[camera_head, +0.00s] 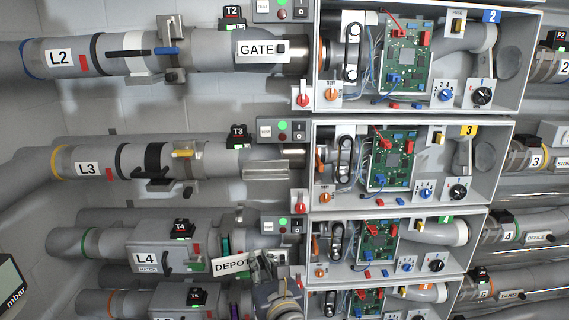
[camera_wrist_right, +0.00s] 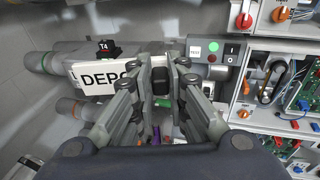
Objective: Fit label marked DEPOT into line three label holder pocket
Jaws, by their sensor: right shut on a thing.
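The white label marked DEPOT (camera_head: 229,265) is in my right gripper (camera_head: 262,263), in front of line four, slightly tilted in the head view. It also shows in the right wrist view (camera_wrist_right: 102,76), to the left of the fingers. My right gripper (camera_wrist_right: 161,80) is shut on the label's right end, around a dark tab. The line three label holder pocket (camera_head: 266,170) is a grey, empty-looking holder on the L3 tube, up from the gripper and beside the control box. My left gripper is not in view.
Line two carries a GATE label (camera_head: 257,50) in the same place. An open case with a circuit board (camera_head: 392,157) stands right of the line three holder. A switch box (camera_head: 281,131) sits just above that holder. The line four tube (camera_head: 150,245) runs behind the label.

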